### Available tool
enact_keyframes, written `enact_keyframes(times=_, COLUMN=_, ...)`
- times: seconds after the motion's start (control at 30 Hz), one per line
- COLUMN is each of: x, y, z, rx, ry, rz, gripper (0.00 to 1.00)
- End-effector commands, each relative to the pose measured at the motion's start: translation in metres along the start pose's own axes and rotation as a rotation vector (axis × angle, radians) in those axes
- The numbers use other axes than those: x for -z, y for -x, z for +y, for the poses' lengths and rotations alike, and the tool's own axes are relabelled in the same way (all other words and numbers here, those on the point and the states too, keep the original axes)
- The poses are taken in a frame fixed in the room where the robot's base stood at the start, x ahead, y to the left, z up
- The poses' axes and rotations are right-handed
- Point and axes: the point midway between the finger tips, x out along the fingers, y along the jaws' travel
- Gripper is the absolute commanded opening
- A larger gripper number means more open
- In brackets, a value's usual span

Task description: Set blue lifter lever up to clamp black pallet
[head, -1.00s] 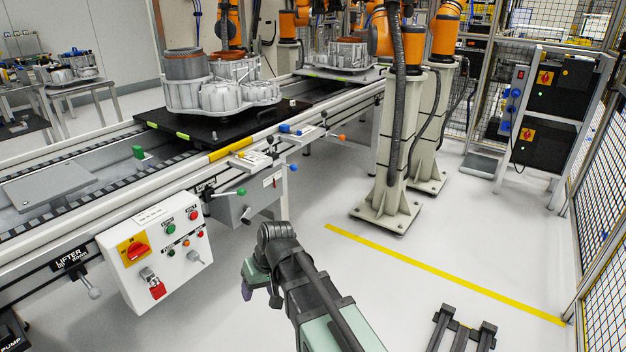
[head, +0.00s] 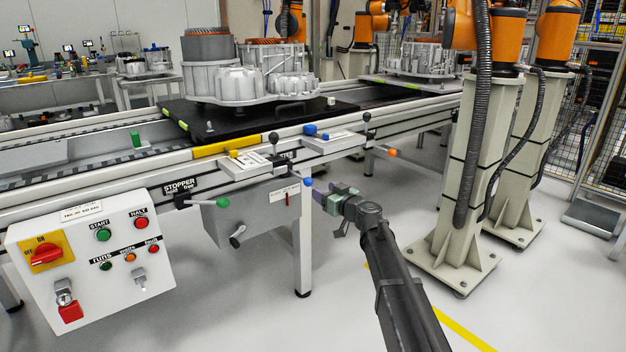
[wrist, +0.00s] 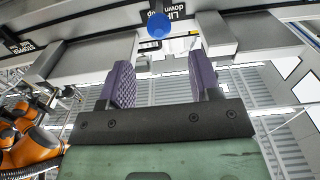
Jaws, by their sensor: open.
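The blue ball knob of the lifter lever (head: 308,182) sticks out from the conveyor's front, below the rail. In the wrist view the blue knob (wrist: 157,25) lies just beyond the fingertips, roughly centred between them, beside a label reading "down" and "up". My gripper (head: 322,193) is close to the knob on its right side in the head view. Its two purple fingers (wrist: 163,72) are apart with nothing between them. The black pallet (head: 195,113) sits on the conveyor, carrying a grey stator housing (head: 255,82).
A green stopper lever knob (head: 222,202), a black knob (head: 236,242) and an orange knob (head: 392,153) stick out nearby. A white control box (head: 95,255) hangs at the lower left. A robot pedestal (head: 465,200) stands to the right. Floor between is clear.

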Motion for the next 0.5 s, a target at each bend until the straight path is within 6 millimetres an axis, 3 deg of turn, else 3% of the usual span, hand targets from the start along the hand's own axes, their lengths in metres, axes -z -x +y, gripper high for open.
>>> enact_keyframes(times=0.17, x=0.0, y=-0.014, z=0.0, rx=0.003, ry=-0.002, rz=-0.001, gripper=0.58)
enact_keyframes(times=0.5, x=-0.001, y=-0.09, z=0.001, rx=0.003, ry=-0.002, rz=-0.001, gripper=0.58)
